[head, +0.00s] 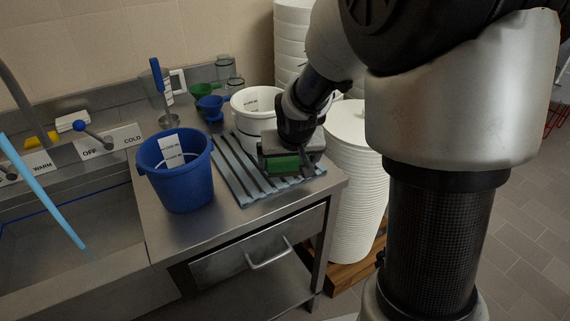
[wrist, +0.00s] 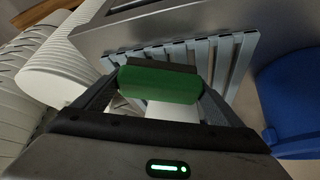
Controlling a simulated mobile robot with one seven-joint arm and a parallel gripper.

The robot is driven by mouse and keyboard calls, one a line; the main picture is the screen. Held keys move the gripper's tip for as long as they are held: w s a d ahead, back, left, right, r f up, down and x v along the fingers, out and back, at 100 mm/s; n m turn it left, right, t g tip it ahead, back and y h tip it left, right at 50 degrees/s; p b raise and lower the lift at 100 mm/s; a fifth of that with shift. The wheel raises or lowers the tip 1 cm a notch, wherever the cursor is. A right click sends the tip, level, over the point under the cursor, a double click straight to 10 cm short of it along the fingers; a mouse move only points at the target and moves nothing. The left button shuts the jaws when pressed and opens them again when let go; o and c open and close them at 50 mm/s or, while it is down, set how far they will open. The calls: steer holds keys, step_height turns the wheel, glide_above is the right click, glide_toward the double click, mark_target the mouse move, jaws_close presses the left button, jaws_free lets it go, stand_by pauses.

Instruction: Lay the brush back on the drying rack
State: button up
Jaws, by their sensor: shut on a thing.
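The brush (head: 284,163) shows as a green block between my gripper's fingers. It also shows in the wrist view as a green block (wrist: 160,84) with a dark strip along its far side. My gripper (head: 288,170) points down and is shut on it, over the right part of the drying rack. The drying rack (head: 234,166) is a grey-blue slatted tray on the steel counter. Its slats (wrist: 192,50) lie beyond the brush in the wrist view. I cannot tell whether the brush touches the slats. The rest of the brush is hidden by the gripper.
A blue bucket (head: 178,190) stands left of the rack, and a white bucket (head: 255,132) behind it. Blue and green funnels (head: 211,105) stand at the back. A stack of white buckets (head: 352,180) is right of the counter. A sink (head: 70,240) is at left.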

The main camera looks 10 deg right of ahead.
steer(key=shift+f, duration=0.95)
steer(key=shift+f, duration=0.1)
steer(key=o, duration=0.8)
steer(key=shift+s+r, duration=0.1)
steer(key=shift+r, duration=0.45)
steer(key=d+p+v, duration=0.1)
steer(key=p+v, duration=0.1)
steer(key=v, duration=0.9)
steer(key=s+r, duration=0.3)
steer(key=s, duration=0.6)
steer(key=s+r, duration=0.3)
steer(key=s, duration=0.7)
steer(key=shift+s+a+r+n+y, duration=0.15)
steer(key=shift+a+r+n+y, duration=0.15)
steer(key=shift+n, duration=0.1)
